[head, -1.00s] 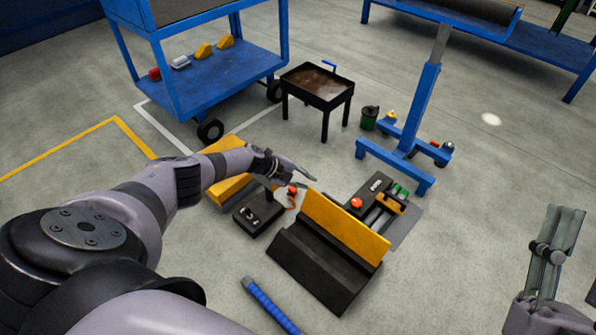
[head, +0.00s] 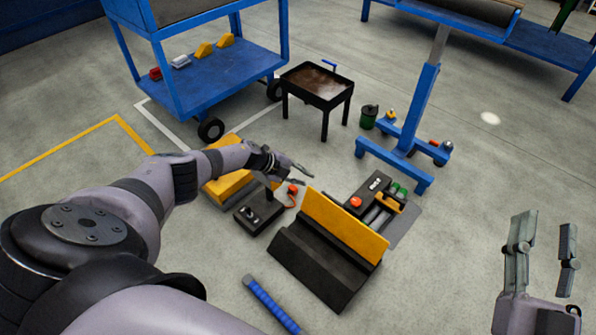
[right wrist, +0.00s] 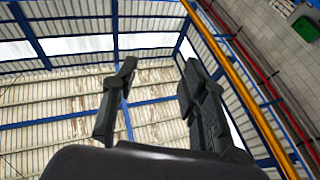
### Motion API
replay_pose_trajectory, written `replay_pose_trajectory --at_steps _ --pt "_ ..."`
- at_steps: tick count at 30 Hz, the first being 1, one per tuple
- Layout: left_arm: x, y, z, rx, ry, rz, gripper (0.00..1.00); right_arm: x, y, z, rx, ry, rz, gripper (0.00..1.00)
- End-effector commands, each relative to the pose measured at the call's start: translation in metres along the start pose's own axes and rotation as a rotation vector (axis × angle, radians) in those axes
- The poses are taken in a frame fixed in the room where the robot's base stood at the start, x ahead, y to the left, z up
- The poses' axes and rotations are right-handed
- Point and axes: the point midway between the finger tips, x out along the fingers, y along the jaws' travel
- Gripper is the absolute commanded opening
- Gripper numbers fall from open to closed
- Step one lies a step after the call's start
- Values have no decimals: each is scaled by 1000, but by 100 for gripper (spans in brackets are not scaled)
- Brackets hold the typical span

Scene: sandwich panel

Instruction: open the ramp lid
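A ramp-like black unit (head: 318,266) stands on the floor in the head view. A yellow panel (head: 345,225), which looks like its lid, stands steeply tilted along its far edge. My left gripper (head: 305,174) is beyond the panel's left end and apart from it, near a small orange-red knob (head: 293,189). Its fingers look spread, with nothing between them. My right gripper (head: 543,250) is open and empty at the right side, well away from the unit. Its spread fingers also show in the right wrist view (right wrist: 155,85).
A black control box (head: 259,212) and a yellow block (head: 229,187) sit under my left arm. A black device with a red button (head: 355,202) stands behind the panel. A blue roll (head: 270,304) lies in front. A black table (head: 318,88) and blue stand (head: 411,140) are farther back.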

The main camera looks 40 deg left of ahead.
Motion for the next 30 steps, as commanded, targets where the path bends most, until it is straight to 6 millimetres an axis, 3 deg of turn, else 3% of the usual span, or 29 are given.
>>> replay_pose_trajectory --at_steps 30 --pt "-20 -8 0 0 0 0 22 -19 10 68 -11 -398 21 40"
